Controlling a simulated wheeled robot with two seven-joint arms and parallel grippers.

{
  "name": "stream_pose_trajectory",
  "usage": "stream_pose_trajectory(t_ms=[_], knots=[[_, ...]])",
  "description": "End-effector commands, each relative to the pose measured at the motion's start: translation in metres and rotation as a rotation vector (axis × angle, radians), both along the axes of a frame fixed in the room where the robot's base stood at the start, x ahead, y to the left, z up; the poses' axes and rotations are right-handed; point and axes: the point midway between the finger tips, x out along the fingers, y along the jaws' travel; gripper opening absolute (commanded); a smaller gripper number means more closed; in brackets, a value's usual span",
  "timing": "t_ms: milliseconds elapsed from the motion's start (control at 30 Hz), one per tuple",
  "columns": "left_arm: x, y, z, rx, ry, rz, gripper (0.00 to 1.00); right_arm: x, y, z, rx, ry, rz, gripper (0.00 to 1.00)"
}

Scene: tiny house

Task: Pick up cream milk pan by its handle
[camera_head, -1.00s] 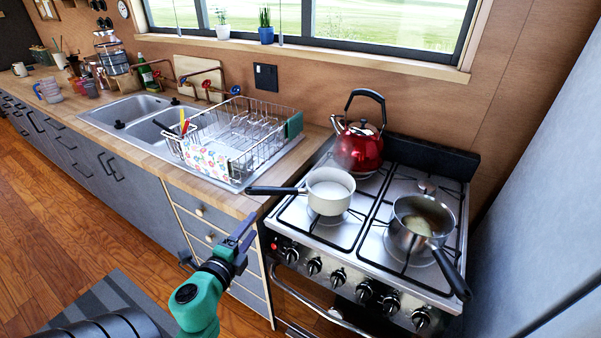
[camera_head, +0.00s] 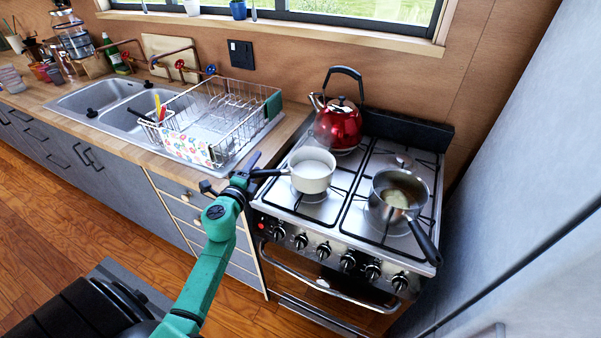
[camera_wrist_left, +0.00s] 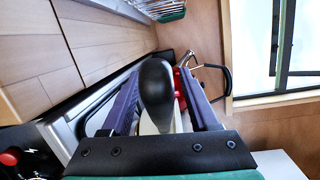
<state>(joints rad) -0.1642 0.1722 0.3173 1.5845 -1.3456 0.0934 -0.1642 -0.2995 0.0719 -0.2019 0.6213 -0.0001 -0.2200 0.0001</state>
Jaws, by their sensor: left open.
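The cream milk pan (camera_head: 312,172) stands on the front left burner of the stove, with pale contents inside. Its black handle (camera_head: 268,173) points left, toward the counter. My left gripper (camera_head: 246,172) is at the handle's end. In the left wrist view the black handle (camera_wrist_left: 156,84) lies between the two open purple fingers of my left gripper (camera_wrist_left: 158,95), with a gap visible on the right side. Part of the pan's cream body is hidden behind the handle in that view. My right gripper is not in view.
A steel pot (camera_head: 396,196) with a black handle stands on the front right burner. A red kettle (camera_head: 338,127) stands at the back left. A dish rack (camera_head: 214,118) stands by the sink on the wooden counter (camera_head: 170,168). A grey surface (camera_head: 510,170) rises at the right.

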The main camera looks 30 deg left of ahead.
Motion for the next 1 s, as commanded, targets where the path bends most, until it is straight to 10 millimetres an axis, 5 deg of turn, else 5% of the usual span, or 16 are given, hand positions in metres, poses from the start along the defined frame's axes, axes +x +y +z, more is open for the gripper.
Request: stream_pose_trajectory(t_ms=[67,233,267,1000], knots=[[-0.0004,-0.0001,-0.0001,0.000,0.000,0.000,0.61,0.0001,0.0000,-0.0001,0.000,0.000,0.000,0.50],[-0.0007,-0.0002,0.0000,0.000,0.000,0.000,0.03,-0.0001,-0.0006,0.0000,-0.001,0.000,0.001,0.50],[-0.0007,-0.0002,0.0000,0.000,0.000,0.000,0.00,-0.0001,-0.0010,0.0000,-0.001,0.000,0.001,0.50],[-0.0006,-0.0008,0.0003,-0.001,-0.001,-0.001,0.00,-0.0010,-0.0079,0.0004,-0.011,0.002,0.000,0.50]])
